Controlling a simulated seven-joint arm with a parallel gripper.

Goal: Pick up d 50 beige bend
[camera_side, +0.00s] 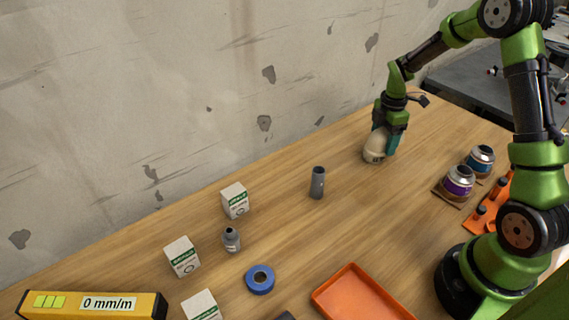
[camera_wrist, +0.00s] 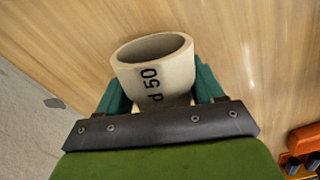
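The beige bend (camera_side: 375,146) rests on the wooden table near the wall, right of centre in the side view. In the wrist view the bend (camera_wrist: 155,75) shows its open round mouth and the black marking "d 50". My gripper (camera_side: 386,138) is directly over it, pointing down. In the wrist view the teal fingers of my gripper (camera_wrist: 160,92) stand on both sides of the bend. The finger tips are partly hidden behind the bend, so I cannot tell if they press on it.
A grey pipe piece (camera_side: 317,183) stands left of the bend. White boxes (camera_side: 235,200), a small grey bottle (camera_side: 231,239), blue tape (camera_side: 260,279) and a yellow level (camera_side: 93,305) lie further left. An orange tray (camera_side: 350,272) is in front; purple (camera_side: 459,181) and blue (camera_side: 480,159) cans are right.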

